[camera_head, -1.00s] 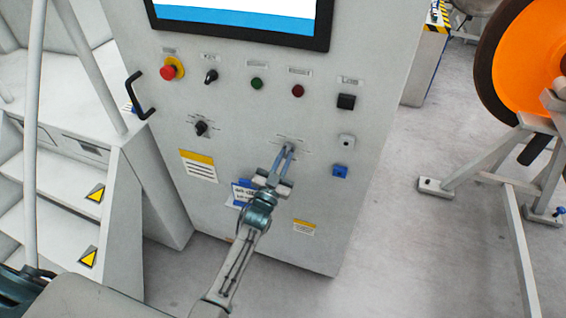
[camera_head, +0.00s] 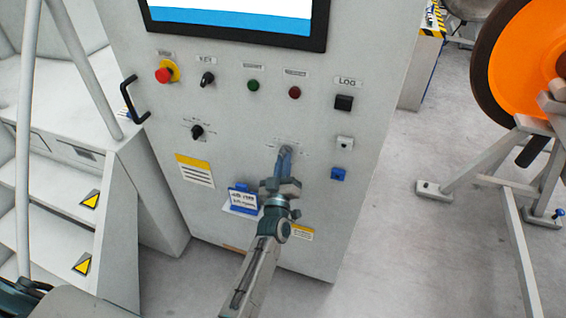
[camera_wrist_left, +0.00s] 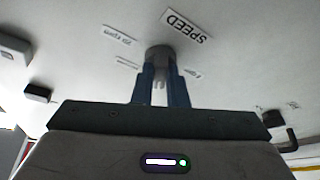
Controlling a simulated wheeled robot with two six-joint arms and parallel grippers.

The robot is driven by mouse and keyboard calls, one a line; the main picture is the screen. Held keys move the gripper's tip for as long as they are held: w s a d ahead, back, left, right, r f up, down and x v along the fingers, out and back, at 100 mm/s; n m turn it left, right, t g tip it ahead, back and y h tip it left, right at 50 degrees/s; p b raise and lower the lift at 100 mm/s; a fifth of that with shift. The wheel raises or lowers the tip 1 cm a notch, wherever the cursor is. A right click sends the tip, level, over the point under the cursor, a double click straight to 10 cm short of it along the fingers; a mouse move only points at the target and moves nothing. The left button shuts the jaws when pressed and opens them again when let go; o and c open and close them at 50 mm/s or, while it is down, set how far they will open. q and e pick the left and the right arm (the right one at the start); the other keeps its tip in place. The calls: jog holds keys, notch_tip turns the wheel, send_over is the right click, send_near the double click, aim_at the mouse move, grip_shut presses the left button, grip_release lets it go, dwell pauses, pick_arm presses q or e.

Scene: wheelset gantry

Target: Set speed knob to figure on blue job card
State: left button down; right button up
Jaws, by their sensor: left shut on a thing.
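The speed knob (camera_wrist_left: 160,52) is a grey round knob under the SPEED label (camera_wrist_left: 187,25) in the left wrist view, with small scale labels around it. My left gripper (camera_head: 284,160) points up at the panel in the head view and its fingers are shut on the knob, one on each side in the wrist view (camera_wrist_left: 161,82). The gripper covers most of the knob in the head view; the pointer's setting cannot be read. The blue job card (camera_head: 243,198) is on the panel's lower part, left of my gripper; its writing is too small to read. My right gripper is not in view.
The grey cabinet (camera_head: 330,235) carries a screen (camera_head: 240,22), a red emergency stop (camera_head: 164,75), a key switch (camera_head: 207,79), another black knob (camera_head: 197,132) and several buttons. A handle (camera_head: 131,101) sticks out at left. Steps are left; an orange wheel (camera_head: 530,60) is right.

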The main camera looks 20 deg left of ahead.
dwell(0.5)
pick_arm(q)
jog(key=c, duration=1.4)
grip_release()
jog(key=shift+c, duration=0.2)
